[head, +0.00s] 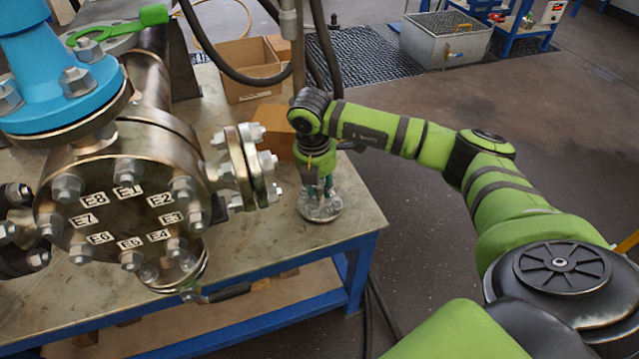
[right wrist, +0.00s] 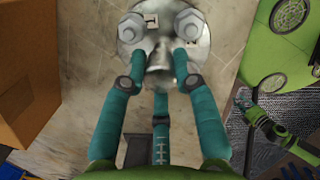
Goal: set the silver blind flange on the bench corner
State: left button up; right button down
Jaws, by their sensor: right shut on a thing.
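The silver blind flange (head: 333,213) is a round metal disc at the right end of the bench (head: 290,240), near the bench's front right corner. It lies about level; I cannot tell whether it touches the top. My right gripper (head: 320,192) comes down on it from above.
A large flanged vessel (head: 125,205) with labelled bolts stands left of the flange, its side flange (head: 245,165) close by. Cardboard boxes (head: 245,70) stand behind. Cables hang behind my right wrist. Bare bench top lies in front of the flange; beyond the right edge is floor.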

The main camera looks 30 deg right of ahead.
jog(key=shift+w+f+b, duration=0.1)
jog(key=shift+f+b, duration=0.2)
jog(key=shift+f, duration=0.05)
jog(key=c, duration=0.9)
grip_release()
jog(key=shift+r, duration=0.1)
jog(key=o, duration=0.5)
jog(key=shift+f, duration=0.2)
jog(key=shift+r, duration=0.1)
jog(key=shift+r+p, duration=2.85)
jog(key=shift+r, duration=0.7)
